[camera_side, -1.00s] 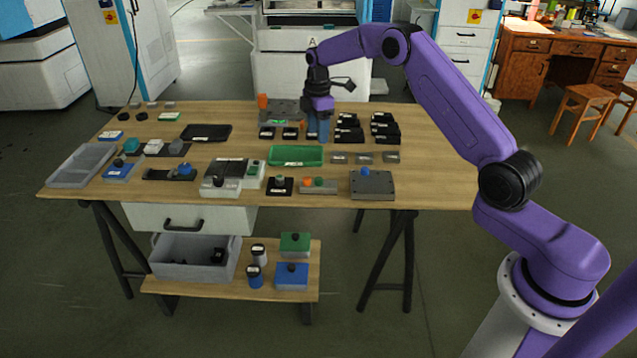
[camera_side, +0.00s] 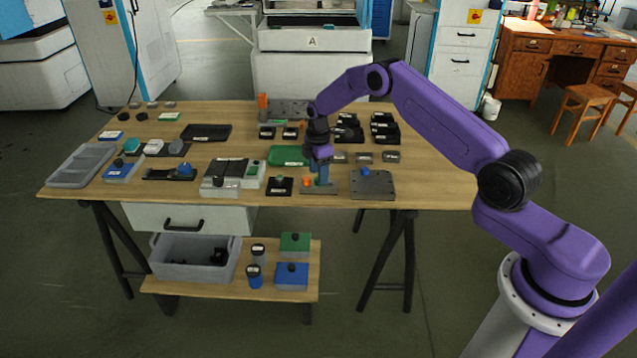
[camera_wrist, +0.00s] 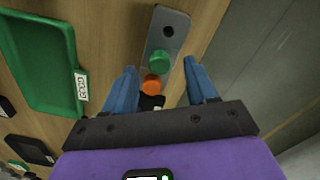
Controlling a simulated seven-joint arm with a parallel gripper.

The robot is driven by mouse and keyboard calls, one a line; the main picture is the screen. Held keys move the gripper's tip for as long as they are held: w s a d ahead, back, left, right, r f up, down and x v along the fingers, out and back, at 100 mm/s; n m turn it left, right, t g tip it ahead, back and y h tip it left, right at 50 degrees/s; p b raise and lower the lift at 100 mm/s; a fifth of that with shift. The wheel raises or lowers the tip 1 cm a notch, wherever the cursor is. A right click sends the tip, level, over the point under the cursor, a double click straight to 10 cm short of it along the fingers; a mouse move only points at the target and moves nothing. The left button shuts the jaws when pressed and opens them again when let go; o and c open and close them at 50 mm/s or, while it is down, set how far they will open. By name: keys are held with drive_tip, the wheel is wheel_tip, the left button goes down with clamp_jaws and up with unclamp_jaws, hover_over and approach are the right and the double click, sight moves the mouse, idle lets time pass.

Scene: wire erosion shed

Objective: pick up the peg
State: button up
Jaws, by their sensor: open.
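A narrow grey plate (camera_side: 317,191) lies near the table's front edge. In the wrist view the plate (camera_wrist: 180,24) carries a green round-topped peg (camera_wrist: 159,62) and an orange one (camera_wrist: 153,84), with an empty dark hole beyond them. My gripper (camera_wrist: 160,68) is open, its blue fingers on either side of the plate around the green and orange tops, with gaps to both. In the side view my gripper (camera_side: 321,182) is low over the plate. The orange top (camera_side: 307,182) shows left of the fingers; the green one is hidden there. Finger height against the pegs is unclear.
A green tray (camera_side: 284,156) with a label lies behind and left of my gripper. A dark plate with a blue knob (camera_side: 365,172) sits to the right. A small black block (camera_side: 279,187) stands left. Several black bins (camera_side: 385,130) stand farther back.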

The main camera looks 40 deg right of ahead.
drive_tip(key=shift+f, duration=0.95)
clamp_jaws()
